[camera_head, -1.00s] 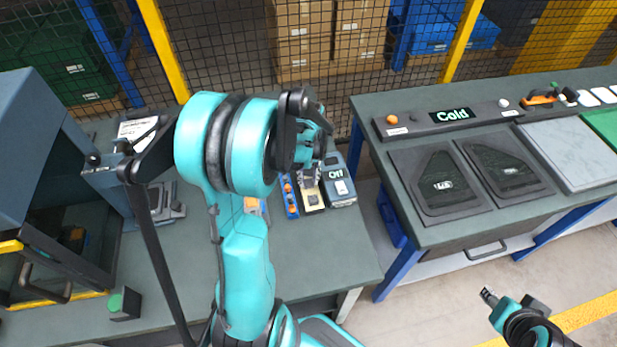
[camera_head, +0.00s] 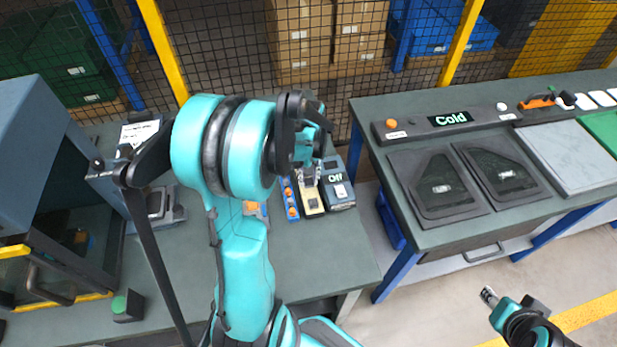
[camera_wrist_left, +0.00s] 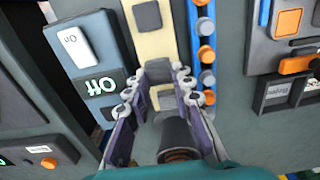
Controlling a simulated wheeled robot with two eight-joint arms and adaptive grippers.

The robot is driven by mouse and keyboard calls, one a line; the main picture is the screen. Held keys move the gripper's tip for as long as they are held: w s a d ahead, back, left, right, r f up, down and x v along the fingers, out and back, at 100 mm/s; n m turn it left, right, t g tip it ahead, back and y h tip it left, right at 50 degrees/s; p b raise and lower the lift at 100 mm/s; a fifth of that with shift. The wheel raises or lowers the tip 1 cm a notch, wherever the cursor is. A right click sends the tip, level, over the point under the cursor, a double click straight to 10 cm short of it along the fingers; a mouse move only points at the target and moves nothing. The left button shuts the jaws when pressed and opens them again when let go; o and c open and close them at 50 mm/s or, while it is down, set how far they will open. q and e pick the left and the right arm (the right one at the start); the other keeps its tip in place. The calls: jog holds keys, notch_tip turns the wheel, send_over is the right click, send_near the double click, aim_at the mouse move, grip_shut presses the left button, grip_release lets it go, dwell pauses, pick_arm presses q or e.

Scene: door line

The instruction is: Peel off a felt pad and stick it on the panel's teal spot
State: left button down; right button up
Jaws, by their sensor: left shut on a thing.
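My left gripper (camera_head: 308,176) is over the far end of the cream backing strip (camera_head: 315,212) on the left bench. In the left wrist view its fingers (camera_wrist_left: 160,82) are closed around a small dark felt pad (camera_wrist_left: 165,100) at the strip. I cannot tell whether this pad is clear of the strip. Another dark pad (camera_wrist_left: 147,15) lies on the strip, apart from the fingers. Two dark panels (camera_head: 437,187) (camera_head: 503,170) lie on the right bench; no teal spot shows on them. My right gripper (camera_head: 489,296) is low at the right, away from the benches; its jaw state is unclear.
A blue strip with orange knobs (camera_head: 291,199) and a grey box reading "Off" (camera_head: 340,192) flank the cream strip. A "Cold" display bar (camera_head: 450,117) stands behind the panels. A dark cabinet (camera_head: 40,150) is at the left.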

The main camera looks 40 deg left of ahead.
aim_at(309, 180)
pick_arm(q)
jog(key=shift+r+p, duration=1.3)
jog(key=shift+r, duration=0.65)
jog(key=shift+f, duration=0.1)
